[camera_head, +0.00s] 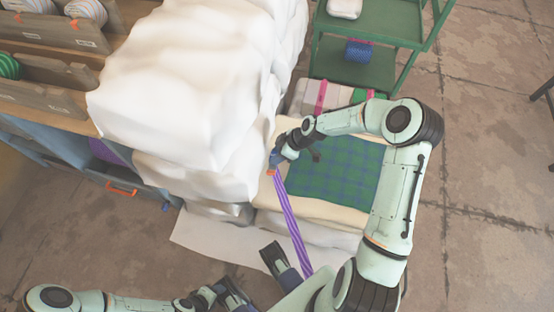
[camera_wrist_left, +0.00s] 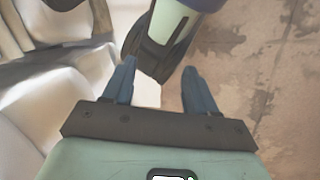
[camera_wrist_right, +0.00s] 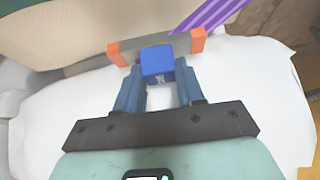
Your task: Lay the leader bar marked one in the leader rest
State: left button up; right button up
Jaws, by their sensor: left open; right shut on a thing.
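My right gripper (camera_head: 277,160) is beside the white heap, above the near left part of the cream pad. In the right wrist view its fingers (camera_wrist_right: 160,88) are shut on the blue block of a grey leader bar (camera_wrist_right: 125,47) with orange ends. The block's pale mark is too small to read. In the head view only a bit of orange (camera_head: 271,172) shows of the bar. A purple striped band (camera_head: 292,222) runs from near the bar to the lower right. My left gripper (camera_wrist_left: 160,80) is open and empty, low at the front. I cannot make out the leader rest.
A white lumpy heap (camera_head: 185,90) stands left of my right gripper. Green checked cloth (camera_head: 340,172) lies on the cream pad (camera_head: 345,210). A green shelf cart (camera_head: 345,65) stands behind. A wooden rack (camera_head: 60,100) is at far left. Floor is open at right.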

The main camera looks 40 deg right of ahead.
notch_tip(320, 180, down, 4)
jog(key=shift+r+b, duration=0.1)
jog(key=shift+b, duration=0.35)
jog(key=o, duration=1.1)
jog(key=shift+o, duration=0.2)
